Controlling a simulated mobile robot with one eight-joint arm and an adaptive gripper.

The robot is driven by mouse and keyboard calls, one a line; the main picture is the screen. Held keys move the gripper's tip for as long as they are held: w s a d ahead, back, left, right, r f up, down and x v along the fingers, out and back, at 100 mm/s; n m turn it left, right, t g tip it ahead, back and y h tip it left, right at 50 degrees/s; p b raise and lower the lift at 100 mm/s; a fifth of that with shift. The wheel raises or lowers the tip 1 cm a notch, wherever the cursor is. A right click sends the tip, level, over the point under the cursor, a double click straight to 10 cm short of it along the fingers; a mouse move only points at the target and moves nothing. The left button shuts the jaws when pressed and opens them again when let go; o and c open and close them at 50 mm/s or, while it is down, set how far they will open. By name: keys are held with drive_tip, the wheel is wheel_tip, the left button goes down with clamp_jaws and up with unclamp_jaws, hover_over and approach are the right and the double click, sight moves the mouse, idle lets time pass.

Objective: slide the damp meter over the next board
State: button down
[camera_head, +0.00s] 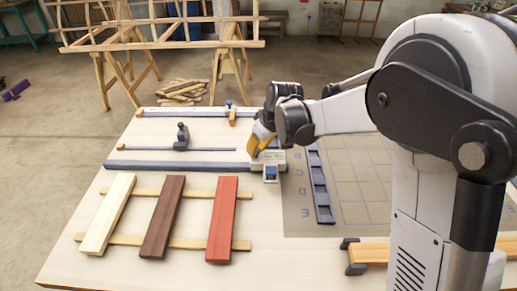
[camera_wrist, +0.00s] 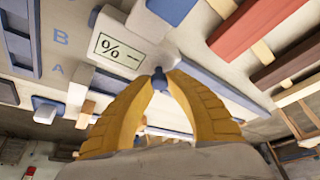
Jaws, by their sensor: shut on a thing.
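The damp meter (camera_head: 272,160) is a pale box at the right end of the long blue-grey rail (camera_head: 175,166), with a blue block (camera_head: 270,172) on its near side. Its display in the wrist view (camera_wrist: 118,51) reads "%" with a dash. My gripper (camera_head: 260,148) has its yellow fingers shut on the meter's small blue knob (camera_wrist: 158,79). Three boards lie side by side on two wooden battens (camera_head: 195,243): a pale board (camera_head: 108,213), a dark brown board (camera_head: 162,217) and a red board (camera_head: 222,219). The meter stands behind and to the right of the red board, not over any board.
A grey mat with a grid (camera_head: 355,185) and a blue slotted strip (camera_head: 319,185) lie right of the meter. A dark blue clamp-like piece (camera_head: 182,137) stands on a thinner rail behind. A wooden bar with dark ends (camera_head: 375,252) lies at the front right.

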drive_tip(key=a, duration=0.9)
drive_tip(key=a+p, duration=0.1)
drive_tip(key=a, duration=0.3)
drive_tip(key=shift+w+a, duration=0.25)
drive_tip(key=shift+a, duration=0.1)
drive_tip(key=c, duration=1.3)
unclamp_jaws()
drive_tip(key=shift+o, duration=0.2)
drive_tip(key=shift+d+r, duration=0.1)
drive_tip(key=v, duration=1.1)
drive_tip(key=shift+r, duration=0.4)
drive_tip(key=shift+s, duration=0.1)
